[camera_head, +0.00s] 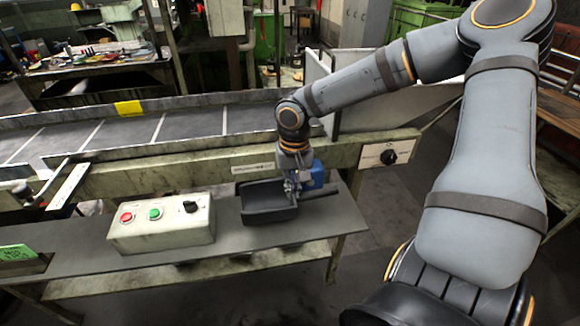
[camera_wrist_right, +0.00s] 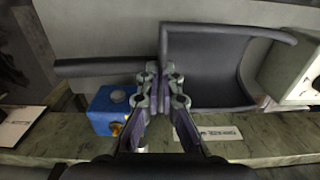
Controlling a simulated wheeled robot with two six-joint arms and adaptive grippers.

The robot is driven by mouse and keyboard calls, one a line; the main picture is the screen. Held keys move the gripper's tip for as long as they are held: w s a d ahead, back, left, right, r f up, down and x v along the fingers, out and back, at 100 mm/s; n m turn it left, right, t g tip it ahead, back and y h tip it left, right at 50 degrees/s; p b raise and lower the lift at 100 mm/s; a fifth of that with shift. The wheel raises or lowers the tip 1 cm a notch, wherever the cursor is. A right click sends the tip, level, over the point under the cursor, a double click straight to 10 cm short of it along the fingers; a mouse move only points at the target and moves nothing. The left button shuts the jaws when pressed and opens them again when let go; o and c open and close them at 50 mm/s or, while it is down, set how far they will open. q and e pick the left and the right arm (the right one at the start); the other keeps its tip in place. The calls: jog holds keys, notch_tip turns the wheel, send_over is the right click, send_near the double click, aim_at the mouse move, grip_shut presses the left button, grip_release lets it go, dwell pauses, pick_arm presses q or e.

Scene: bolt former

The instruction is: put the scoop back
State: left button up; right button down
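The scoop (camera_head: 268,205) is a dark grey open tray with a straight handle pointing right, on or just above the grey shelf, right of the control box. In the right wrist view the scoop's pan (camera_wrist_right: 205,70) lies to the right and its handle (camera_wrist_right: 95,67) to the left. My right gripper (camera_head: 291,188) reaches down at the joint of pan and handle. In the wrist view its fingertips (camera_wrist_right: 160,72) are close together, one on each side of the pan's back wall. The exact contact is partly hidden. My left gripper is out of view.
A control box (camera_head: 162,227) with red and green buttons stands left of the scoop. A blue block (camera_wrist_right: 115,108) sits close beside the gripper, against the machine's beam. A conveyor (camera_head: 190,122) runs behind. The shelf's front edge (camera_head: 200,260) is near the scoop.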

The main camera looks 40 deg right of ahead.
aim_at(291, 202)
jog(key=shift+w+a+f, duration=0.1)
jog(key=shift+f, duration=0.7)
jog(key=shift+w+a+f, duration=0.1)
jog(key=shift+f, duration=0.65)
jog(key=shift+w+f, duration=0.15)
jog(key=shift+f, duration=0.25)
jog(key=shift+f, duration=0.15)
jog(key=c, duration=1.5)
grip_release()
